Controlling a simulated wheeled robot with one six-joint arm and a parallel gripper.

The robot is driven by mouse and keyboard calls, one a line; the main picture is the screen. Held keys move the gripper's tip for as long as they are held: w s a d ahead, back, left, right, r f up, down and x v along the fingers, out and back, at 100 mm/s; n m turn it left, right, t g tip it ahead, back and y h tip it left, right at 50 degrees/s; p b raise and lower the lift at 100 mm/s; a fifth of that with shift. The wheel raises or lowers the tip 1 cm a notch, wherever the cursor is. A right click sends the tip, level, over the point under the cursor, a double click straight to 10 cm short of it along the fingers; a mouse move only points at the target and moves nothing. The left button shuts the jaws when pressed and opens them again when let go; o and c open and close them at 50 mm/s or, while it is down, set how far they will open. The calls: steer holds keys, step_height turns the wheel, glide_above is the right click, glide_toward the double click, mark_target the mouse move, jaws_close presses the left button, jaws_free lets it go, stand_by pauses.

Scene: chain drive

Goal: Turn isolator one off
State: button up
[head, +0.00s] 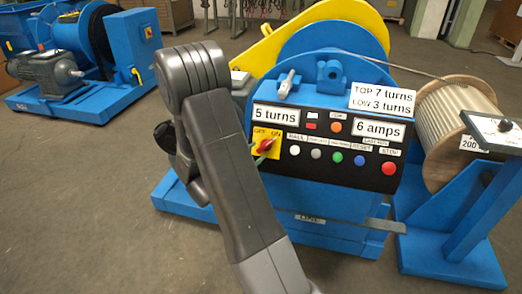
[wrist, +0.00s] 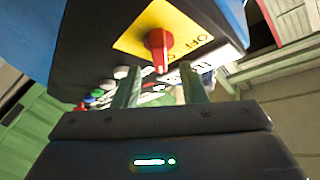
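The isolator is a red rotary knob (head: 266,145) on a yellow plate (head: 270,153) marked OFF and ON, at the left end of the black control panel (head: 331,172). In the head view the knob seems to lean toward ON. In the wrist view the red knob (wrist: 158,42) stands on its yellow plate (wrist: 135,38), seen upside down. My gripper (wrist: 160,80) is open, its two greenish fingers apart with the knob just beyond and between their tips. I cannot tell whether they touch it. In the head view my arm partly hides the gripper.
Push buttons line the panel, including a red stop button (head: 389,168). A silver lever (head: 288,84) sits above the panel. A rope drum (head: 459,130) and a blue stand (head: 485,175) are at right. Another blue machine (head: 85,60) stands behind left. The floor at front left is clear.

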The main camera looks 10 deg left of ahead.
mark_target(264, 147)
steer(key=shift+x, duration=1.8)
jaws_close()
